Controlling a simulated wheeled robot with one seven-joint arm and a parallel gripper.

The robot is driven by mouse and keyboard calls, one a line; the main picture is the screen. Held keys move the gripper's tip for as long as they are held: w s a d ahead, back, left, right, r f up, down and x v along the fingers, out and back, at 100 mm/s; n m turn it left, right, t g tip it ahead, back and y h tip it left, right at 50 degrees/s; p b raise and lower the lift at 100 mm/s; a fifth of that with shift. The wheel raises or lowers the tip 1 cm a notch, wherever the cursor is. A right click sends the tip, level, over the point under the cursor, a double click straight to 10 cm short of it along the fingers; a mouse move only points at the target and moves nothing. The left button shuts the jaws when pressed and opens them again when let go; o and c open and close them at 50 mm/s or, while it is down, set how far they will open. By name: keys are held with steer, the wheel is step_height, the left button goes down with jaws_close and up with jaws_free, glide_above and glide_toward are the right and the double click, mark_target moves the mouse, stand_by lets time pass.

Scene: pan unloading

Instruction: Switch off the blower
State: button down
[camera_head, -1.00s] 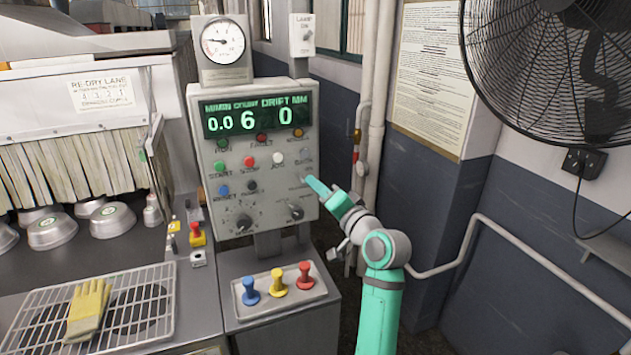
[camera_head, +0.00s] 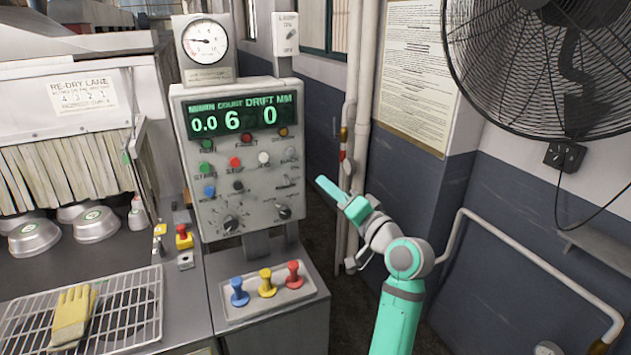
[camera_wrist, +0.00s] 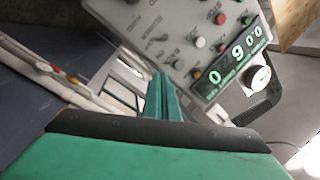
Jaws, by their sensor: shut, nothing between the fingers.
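The grey control panel (camera_head: 258,208) stands left of centre in the head view, with a green-lit display (camera_head: 236,117), coloured buttons, two knobs and a small toggle switch (camera_head: 288,182) at its right edge. Its display reads 0.0, 6 and 0. The panel also shows tilted in the wrist view (camera_wrist: 150,20). My teal gripper (camera_head: 322,182) is shut and empty, just right of the panel's right edge and apart from it. Which control belongs to the blower is too small to read for certain. A small grey switch box (camera_head: 287,35) is mounted above the panel.
A black caged fan (camera_head: 560,60) is at the upper right. Pipes (camera_head: 352,110) run up the wall behind my gripper. Blue, yellow and red levers (camera_head: 266,283) stand below the panel. A yellow glove (camera_head: 74,318) lies on a wire rack at left.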

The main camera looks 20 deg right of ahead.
steer(key=v, duration=0.5)
steer(key=shift+w, duration=0.1)
stand_by(0.3)
steer(key=s+a+f+m+g+h, duration=0.15)
steer(key=a+f, duration=0.25)
steer(key=f, duration=0.7)
steer(key=s+a+f+m+t+h, duration=0.1)
steer(key=a+f+h, duration=0.2)
steer(key=f, duration=0.8)
steer(key=s+a+f+g+h, duration=0.2)
steer(key=s+a+f, duration=0.6)
steer(key=s+f, duration=0.45)
steer(key=s+a+f+n+g, duration=0.1)
steer(key=s+a+f+n, duration=0.2)
steer(key=s, duration=0.4)
steer(key=s+a+f+n, duration=0.1)
steer(key=s+a+f, duration=0.3)
steer(key=s, duration=0.3)
steer(key=s+a+r+n+y, duration=0.1)
steer(key=s+a+r+n, duration=0.1)
steer(key=s, duration=0.6)
steer(key=s+a+r+n+y, duration=0.1)
steer(key=s+a+r+n, duration=0.2)
steer(key=s, duration=0.5)
steer(key=shift+a+n, duration=0.65)
steer(key=shift+n, duration=0.1)
